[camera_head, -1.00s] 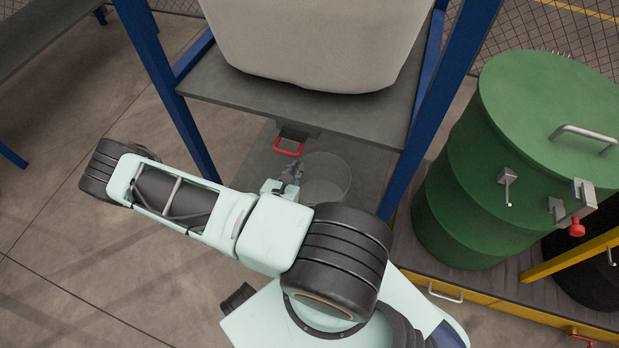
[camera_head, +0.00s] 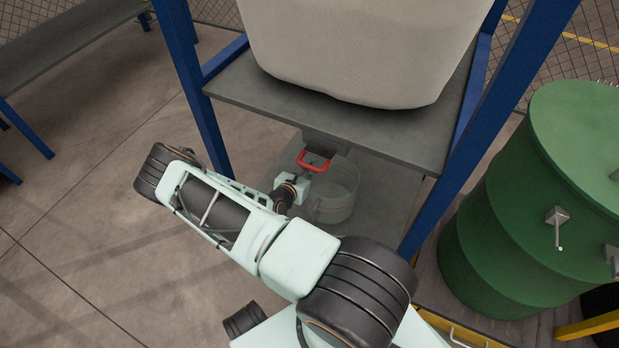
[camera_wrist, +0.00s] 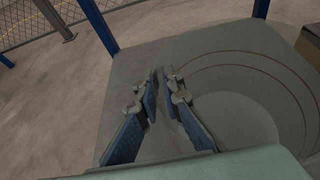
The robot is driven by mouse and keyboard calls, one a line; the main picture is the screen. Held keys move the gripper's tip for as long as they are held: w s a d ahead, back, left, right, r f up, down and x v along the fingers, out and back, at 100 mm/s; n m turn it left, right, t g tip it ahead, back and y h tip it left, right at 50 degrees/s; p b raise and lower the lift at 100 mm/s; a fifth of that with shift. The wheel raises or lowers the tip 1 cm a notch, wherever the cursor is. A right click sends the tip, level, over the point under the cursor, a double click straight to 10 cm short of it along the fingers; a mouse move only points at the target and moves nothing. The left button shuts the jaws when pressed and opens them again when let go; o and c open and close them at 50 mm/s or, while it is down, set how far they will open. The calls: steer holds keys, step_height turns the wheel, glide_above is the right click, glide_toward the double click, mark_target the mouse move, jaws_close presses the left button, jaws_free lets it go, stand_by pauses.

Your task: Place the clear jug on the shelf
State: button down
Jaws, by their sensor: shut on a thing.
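The clear jug (camera_head: 337,190) is transparent and stands upright, as far as I can tell, over the lower shelf of the blue-legged stand, just below the red handle. In the wrist view the jug (camera_wrist: 245,100) fills the right side, with thin reddish rings on it. My gripper (camera_wrist: 162,78) is shut on the jug's near-left edge or handle; the exact grip is hard to make out through the clear wall. In the head view my gripper (camera_head: 305,190) is at the jug's left side. The lower shelf (camera_head: 385,185) is a grey plate; I cannot tell if the jug touches it.
A big pale sack (camera_head: 360,50) rests on the upper grey shelf (camera_head: 290,105) above the jug. A red handle (camera_head: 314,161) hangs under that shelf. Blue posts (camera_head: 193,90) flank the stand. A green drum (camera_head: 530,220) is at right. Floor at left is clear.

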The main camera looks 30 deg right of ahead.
steer(key=shift+w+d+f+b, duration=0.1)
steer(key=shift+w+f+b, duration=0.2)
steer(key=shift+f, duration=0.4)
steer(key=shift+w+d+f+b, duration=0.1)
steer(key=shift+f+b, duration=0.25)
steer(key=shift+f, duration=0.4)
steer(key=shift+w+f+b, duration=0.15)
steer(key=shift+f+b, duration=0.2)
steer(key=shift+f, duration=0.45)
steer(key=shift+f, duration=0.15)
steer(key=c, duration=2.1)
jaws_free()
steer(key=p+v, duration=0.4)
steer(key=v, duration=0.8)
